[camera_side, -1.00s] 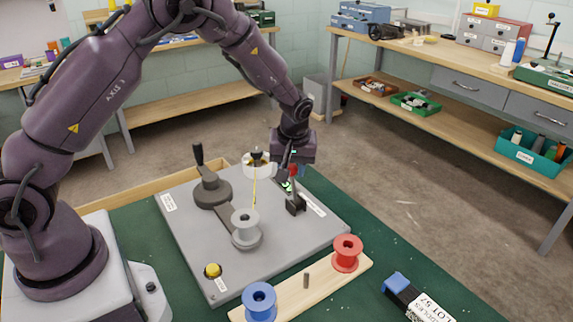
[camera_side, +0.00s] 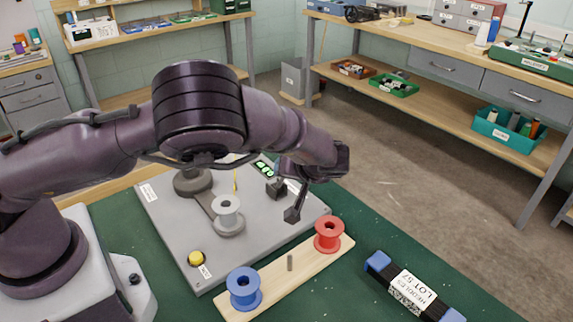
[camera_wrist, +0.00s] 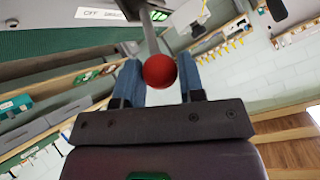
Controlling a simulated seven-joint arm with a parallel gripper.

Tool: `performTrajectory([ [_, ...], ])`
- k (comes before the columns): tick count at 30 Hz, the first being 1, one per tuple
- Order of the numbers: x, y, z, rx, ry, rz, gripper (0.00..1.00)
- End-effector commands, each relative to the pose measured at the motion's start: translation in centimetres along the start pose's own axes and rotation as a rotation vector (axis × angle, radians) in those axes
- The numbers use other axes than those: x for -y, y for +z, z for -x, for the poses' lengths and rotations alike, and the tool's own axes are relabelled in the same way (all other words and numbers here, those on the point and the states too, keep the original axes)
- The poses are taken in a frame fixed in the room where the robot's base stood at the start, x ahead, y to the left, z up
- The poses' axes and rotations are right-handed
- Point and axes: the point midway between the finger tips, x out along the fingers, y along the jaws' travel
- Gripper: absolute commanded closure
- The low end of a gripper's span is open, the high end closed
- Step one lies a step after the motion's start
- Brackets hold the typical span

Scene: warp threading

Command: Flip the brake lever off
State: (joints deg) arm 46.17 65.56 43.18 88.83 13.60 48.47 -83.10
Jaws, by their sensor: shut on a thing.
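The brake lever shows in the wrist view as a red ball knob (camera_wrist: 159,71) on a grey rod, which runs up to a dark mount. My gripper (camera_wrist: 160,78) has its two blue fingers on either side of the knob and is shut on it. In the side view the lever's dark base (camera_side: 276,188) stands on the grey plate (camera_side: 165,222). My arm's end is low at the plate's right edge there, and the red knob cannot be made out. A label reading OFF (camera_wrist: 91,13) is beside the lever in the wrist view.
A grey spool (camera_side: 227,213) and a yellow button (camera_side: 196,258) are on the plate. A wooden strip in front holds a blue spool (camera_side: 243,288) and a red spool (camera_side: 329,235).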

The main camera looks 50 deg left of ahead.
Motion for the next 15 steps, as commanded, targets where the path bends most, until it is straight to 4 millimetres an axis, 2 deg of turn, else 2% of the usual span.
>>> performTrajectory([
  [3,-0.54,0.67,0.30,0.008,0.014,-0.003,1.00],
  [15,-0.76,1.00,0.33,0.012,0.019,-0.005,1.00],
])
